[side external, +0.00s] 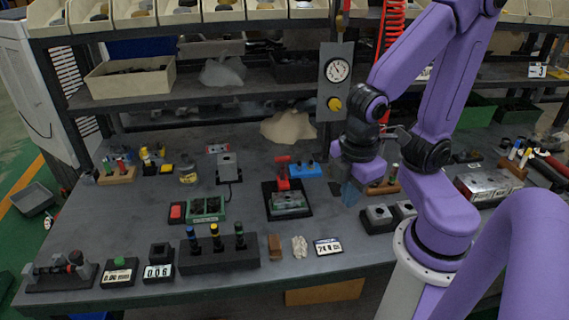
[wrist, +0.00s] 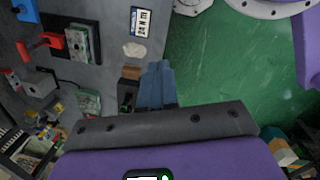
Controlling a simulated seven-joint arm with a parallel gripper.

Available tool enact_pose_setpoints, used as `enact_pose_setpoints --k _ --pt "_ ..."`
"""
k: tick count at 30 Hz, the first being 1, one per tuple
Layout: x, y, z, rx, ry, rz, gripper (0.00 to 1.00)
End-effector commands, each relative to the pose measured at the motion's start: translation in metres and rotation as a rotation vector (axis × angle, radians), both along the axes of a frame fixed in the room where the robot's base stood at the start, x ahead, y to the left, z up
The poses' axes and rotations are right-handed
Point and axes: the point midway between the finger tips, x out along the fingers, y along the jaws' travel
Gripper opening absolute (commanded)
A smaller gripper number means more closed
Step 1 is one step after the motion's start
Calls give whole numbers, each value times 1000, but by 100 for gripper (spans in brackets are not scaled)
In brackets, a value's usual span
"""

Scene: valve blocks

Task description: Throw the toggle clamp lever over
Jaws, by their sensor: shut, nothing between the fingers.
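The toggle clamp has a red lever (side external: 282,170) with a short crosswise grip at its top, and the lever stands up in the side view. It rises at the back of a black base plate (side external: 273,212), behind a grey-green block (side external: 289,202). In the wrist view the red lever (wrist: 40,45) is at the upper left, beside the same block (wrist: 82,42). My gripper (side external: 350,195) is to the right of the clamp, apart from it. Its blue-grey fingers (wrist: 156,80) are together and hold nothing.
A blue block (side external: 305,171) with dark knobs stands right behind the clamp. A wooden holder (side external: 383,187) and grey blocks (side external: 379,214) are near my gripper. A label display (side external: 328,246) lies in front. A gauge panel (side external: 336,80) rises behind.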

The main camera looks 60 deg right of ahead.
Motion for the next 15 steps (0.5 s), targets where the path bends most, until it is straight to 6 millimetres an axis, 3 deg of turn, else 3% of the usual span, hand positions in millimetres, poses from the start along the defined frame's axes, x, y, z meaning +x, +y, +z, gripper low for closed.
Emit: enact_pose_setpoints --k 6,15 --pt "35 -27 -26 -282 -52 127 0" --pt "84 -55 -49 -637 -107 370 0"
